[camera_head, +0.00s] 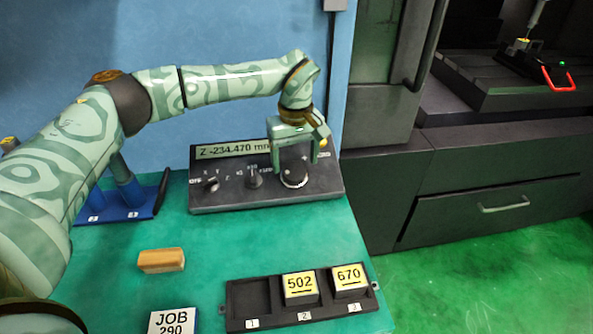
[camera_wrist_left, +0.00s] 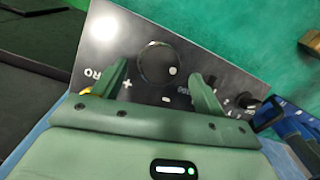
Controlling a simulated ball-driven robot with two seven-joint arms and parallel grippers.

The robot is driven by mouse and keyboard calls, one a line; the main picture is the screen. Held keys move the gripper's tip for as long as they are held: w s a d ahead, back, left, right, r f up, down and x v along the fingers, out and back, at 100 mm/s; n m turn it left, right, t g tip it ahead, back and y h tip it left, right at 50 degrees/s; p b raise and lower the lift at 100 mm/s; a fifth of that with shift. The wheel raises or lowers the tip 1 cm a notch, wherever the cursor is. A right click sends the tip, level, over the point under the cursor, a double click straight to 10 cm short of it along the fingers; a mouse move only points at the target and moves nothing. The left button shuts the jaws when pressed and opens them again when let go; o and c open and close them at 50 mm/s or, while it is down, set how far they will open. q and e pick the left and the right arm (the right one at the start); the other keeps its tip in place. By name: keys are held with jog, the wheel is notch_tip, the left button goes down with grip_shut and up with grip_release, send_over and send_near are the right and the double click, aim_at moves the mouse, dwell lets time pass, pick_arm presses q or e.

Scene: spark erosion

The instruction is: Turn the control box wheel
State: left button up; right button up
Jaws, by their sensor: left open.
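The control box (camera_head: 225,198) is a dark panel with a display reading Z -234.470 mm, at the back of the green table. Its black round wheel (camera_head: 294,179) is at the right end of the panel. My left gripper (camera_head: 296,165) is over the wheel, pointing down, with its fingers apart. In the left wrist view the wheel (camera_wrist_left: 158,64), with a pale spot near its edge, lies between and beyond the open fingers (camera_wrist_left: 160,82). I see no clear contact, and the exact height gap cannot be told. My right gripper is not in view.
Two smaller knobs (camera_head: 254,180) sit left of the wheel. A wooden block (camera_head: 161,260), a JOB 290 card (camera_head: 173,321) and a black tray (camera_head: 243,322) holding blocks 502 and 670 are in front. A blue stand (camera_head: 148,207) is at the left. A dark machine (camera_head: 470,190) stands right.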

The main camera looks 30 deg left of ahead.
aim_at(295, 170)
pick_arm(q)
jog(key=shift+f, duration=1.5)
jog(key=c, duration=1)
jog(key=shift+s, duration=0.1)
